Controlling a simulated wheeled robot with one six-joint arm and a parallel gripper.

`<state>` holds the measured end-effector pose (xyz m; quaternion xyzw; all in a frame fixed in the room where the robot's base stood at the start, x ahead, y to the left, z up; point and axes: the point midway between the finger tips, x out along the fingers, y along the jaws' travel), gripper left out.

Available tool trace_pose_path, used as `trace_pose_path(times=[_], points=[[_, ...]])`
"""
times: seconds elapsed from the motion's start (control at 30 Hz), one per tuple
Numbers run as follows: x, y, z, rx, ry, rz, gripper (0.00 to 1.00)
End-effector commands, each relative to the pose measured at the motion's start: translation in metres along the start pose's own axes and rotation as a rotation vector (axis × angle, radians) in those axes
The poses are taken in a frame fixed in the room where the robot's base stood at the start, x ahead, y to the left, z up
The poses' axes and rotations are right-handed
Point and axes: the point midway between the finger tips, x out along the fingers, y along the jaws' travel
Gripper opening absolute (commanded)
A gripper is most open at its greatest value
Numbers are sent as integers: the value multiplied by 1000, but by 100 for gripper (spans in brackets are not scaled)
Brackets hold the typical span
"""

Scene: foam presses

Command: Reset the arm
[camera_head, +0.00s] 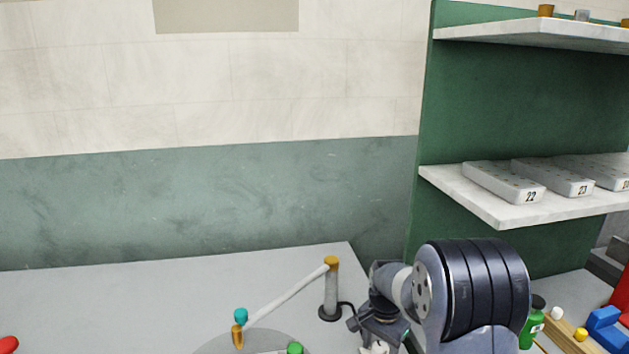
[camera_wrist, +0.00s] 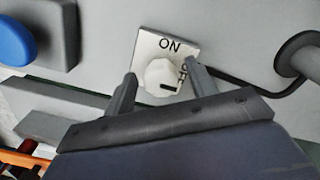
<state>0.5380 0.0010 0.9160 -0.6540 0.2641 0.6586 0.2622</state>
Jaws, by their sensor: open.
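In the wrist view, my gripper (camera_wrist: 160,76) is open, with one finger on each side of a white round knob (camera_wrist: 156,72). I cannot tell whether the fingers touch the knob. The knob sits on a white plate (camera_wrist: 146,47) marked ON and OFF. A short dark mark shows on the knob's lower right part, on the side near the OFF lettering. In the head view, my arm reaches down at the lower right, and my gripper (camera_head: 377,328) is low over the grey table, partly hidden by the arm.
A jointed post (camera_head: 331,290) with a white bar stands left of my gripper. A blue button (camera_wrist: 14,42) is left of the knob. A black cable (camera_wrist: 262,92) runs to the right. Shelves with numbered trays (camera_head: 505,186) and a green bottle (camera_head: 533,325) are at right.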

Motion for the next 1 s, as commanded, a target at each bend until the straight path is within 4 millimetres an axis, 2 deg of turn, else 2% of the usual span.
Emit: trace_pose_path(times=[1.0], points=[[-4, 0, -2, -816, 5, -2, 54]])
